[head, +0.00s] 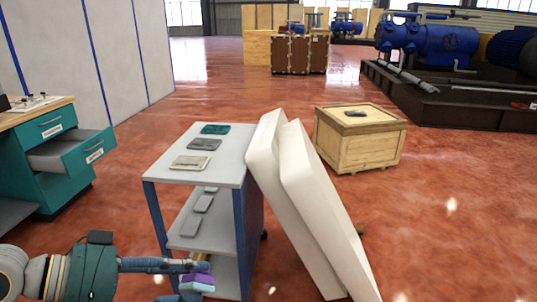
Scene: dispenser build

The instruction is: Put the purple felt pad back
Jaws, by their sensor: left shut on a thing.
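My left gripper (196,281) comes in from the lower left, its fingers shut on the purple felt pad (201,279). The pad is partly hidden by the fingers. It shows in front of the lower part of a shelf cart (154,209); I cannot tell whether it touches the bottom shelf. On the cart's top shelf lie a teal pad (215,129), a grey pad (204,144) and a beige pad (189,162). Several grey pads (202,204) lie on the middle shelf. My right gripper is not in view.
Two large white panels (310,190) lean against the cart's right side. A wooden crate (358,140) with a dark item on it stands beyond. A teal drawer cabinet (60,150) with an open drawer is at left. Red floor (450,210) is clear at right.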

